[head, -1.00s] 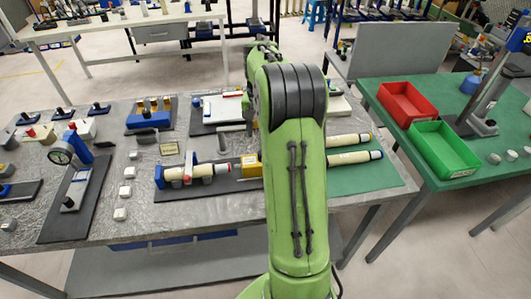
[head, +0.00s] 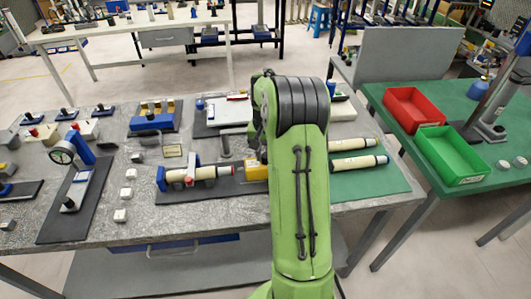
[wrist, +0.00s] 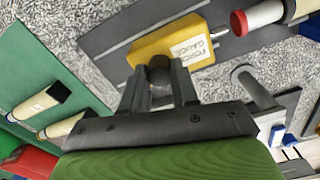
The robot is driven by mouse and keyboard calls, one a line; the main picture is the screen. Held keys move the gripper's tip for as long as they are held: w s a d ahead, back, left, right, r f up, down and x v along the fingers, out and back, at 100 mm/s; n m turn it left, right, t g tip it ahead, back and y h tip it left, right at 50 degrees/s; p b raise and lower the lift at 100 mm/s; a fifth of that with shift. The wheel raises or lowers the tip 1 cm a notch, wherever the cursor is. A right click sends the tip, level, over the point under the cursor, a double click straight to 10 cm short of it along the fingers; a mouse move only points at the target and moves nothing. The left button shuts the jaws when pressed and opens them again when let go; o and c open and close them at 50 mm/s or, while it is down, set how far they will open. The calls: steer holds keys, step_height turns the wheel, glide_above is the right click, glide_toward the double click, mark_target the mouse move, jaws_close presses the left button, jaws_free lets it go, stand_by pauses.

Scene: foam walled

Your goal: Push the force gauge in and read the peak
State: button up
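The yellow force gauge (head: 255,173) sits on a dark base plate on the grey bench, partly hidden by my arm in the head view. The wrist view shows the gauge (wrist: 190,42) with its label and a short metal tip pointing toward a cream cylinder's red end (wrist: 239,22). In the head view this cream cylinder (head: 207,173) lies in line to the gauge's left, in a blue fixture (head: 162,179). My gripper (wrist: 160,82) is at the gauge, its fingers apart on either side of a dark round knob (wrist: 159,66). I cannot tell whether they touch it.
Two cream cylinders (head: 358,162) lie on a green mat (head: 378,184) to the right. A grey post (wrist: 247,76) stands near my gripper. A dial gauge stand (head: 63,155) is at the left. Red (head: 413,106) and green (head: 448,156) bins stand on the right table.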

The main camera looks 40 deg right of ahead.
mark_target(250, 164)
jaws_close()
steer(key=w+a, duration=0.1)
steer(key=a, duration=0.1)
steer(key=w+a, duration=0.2)
steer(key=o, duration=0.9)
jaws_free()
steer(key=shift+s, duration=0.1)
steer(key=shift+c, duration=0.2)
step_height(250, 164, up, 16)
steer(key=p, duration=0.4)
steer(key=shift+a, duration=0.1)
